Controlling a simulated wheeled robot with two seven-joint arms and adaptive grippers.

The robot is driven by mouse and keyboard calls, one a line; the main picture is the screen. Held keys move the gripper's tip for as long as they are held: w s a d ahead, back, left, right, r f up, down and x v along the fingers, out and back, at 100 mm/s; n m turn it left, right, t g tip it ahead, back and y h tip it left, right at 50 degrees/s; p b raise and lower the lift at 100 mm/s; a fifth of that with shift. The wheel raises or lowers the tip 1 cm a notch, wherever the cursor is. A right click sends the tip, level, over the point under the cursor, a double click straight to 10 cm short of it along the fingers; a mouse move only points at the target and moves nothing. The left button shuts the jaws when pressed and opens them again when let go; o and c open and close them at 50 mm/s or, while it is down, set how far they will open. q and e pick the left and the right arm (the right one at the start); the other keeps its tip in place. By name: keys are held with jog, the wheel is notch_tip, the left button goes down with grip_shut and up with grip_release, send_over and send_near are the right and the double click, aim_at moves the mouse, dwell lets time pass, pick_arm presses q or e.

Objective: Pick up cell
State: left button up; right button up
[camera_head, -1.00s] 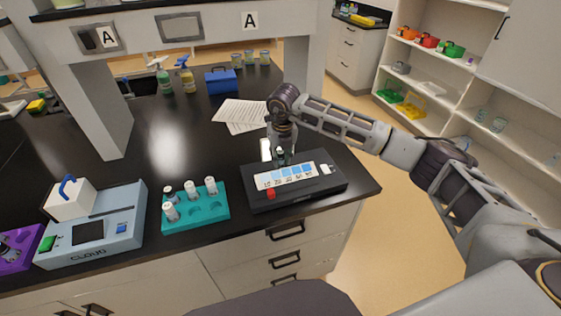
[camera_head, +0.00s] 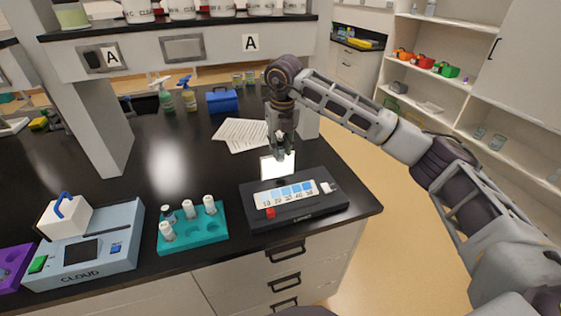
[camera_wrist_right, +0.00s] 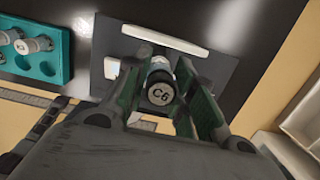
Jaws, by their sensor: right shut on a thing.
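In the right wrist view the gripper (camera_wrist_right: 167,92) is shut on a cell (camera_wrist_right: 160,91), a small vial with a grey cap marked C6. The fingers grip its sides, and its lower part points down towards the stand. In the head view the cell is too small to make out well between the fingers. My left gripper is out of view.
A teal rack (camera_head: 205,236) with several capped vials stands left of the stand. A pale blue CLOUD instrument (camera_head: 110,255) is further left. Papers (camera_head: 240,134), spray bottles (camera_head: 188,100) and a blue box (camera_head: 221,100) lie behind. An overhead shelf (camera_head: 220,40) crosses the back.

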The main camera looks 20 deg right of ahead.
notch_tip(320, 180, up, 4)
jog(key=shift+r, duration=0.95)
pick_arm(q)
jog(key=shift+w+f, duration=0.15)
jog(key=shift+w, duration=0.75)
